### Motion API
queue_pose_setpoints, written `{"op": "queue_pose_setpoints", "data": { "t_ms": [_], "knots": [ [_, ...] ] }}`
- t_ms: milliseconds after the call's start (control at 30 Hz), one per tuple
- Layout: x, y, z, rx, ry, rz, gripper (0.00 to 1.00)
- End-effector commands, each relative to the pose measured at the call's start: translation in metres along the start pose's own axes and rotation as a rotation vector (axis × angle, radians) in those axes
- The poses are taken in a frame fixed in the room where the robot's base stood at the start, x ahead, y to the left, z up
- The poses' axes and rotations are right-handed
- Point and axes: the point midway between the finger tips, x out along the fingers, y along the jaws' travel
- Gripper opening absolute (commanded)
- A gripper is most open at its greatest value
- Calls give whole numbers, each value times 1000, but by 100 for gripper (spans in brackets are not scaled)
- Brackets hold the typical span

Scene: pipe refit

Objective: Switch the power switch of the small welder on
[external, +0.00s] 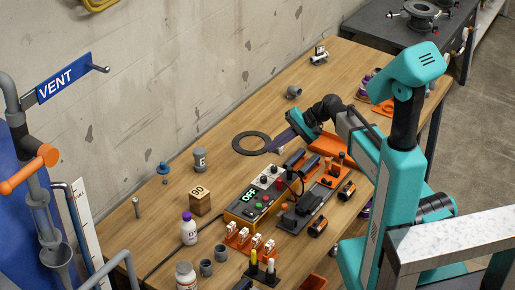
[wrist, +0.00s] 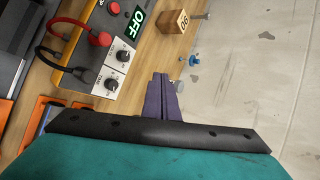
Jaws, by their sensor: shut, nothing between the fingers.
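The small welder (external: 243,209) is a yellow-edged box on the bench, with a display (external: 248,195) reading OFF, knobs and coloured buttons. In the wrist view its panel (wrist: 97,68) fills the upper left, with the OFF display (wrist: 136,22), two knobs, a red button (wrist: 114,8) and plugged cables. I cannot tell which control is the power switch. My gripper (external: 268,149) has purple fingers, shut and empty, behind the welder towards the wall. In the wrist view the shut fingertips (wrist: 161,78) are to the right of the panel, apart from it.
A black ring (external: 239,150) lies behind the welder, near my gripper. A wooden 90 block (external: 200,201), a grey bottle (external: 200,159) and a blue-topped piece (external: 164,168) stand to the left. A black torch holder (external: 304,211) and orange trays are to the right.

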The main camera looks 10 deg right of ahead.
Motion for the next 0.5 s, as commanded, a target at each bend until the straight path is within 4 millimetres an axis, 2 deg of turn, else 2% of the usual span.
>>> {"op": "queue_pose_setpoints", "data": {
  "t_ms": [33,100,500],
  "knots": [
    [7,-3,18,8,-27,9,0],
    [16,-6,40,21,-63,23,0],
    [56,-12,156,93,-246,120,0]
  ]
}}
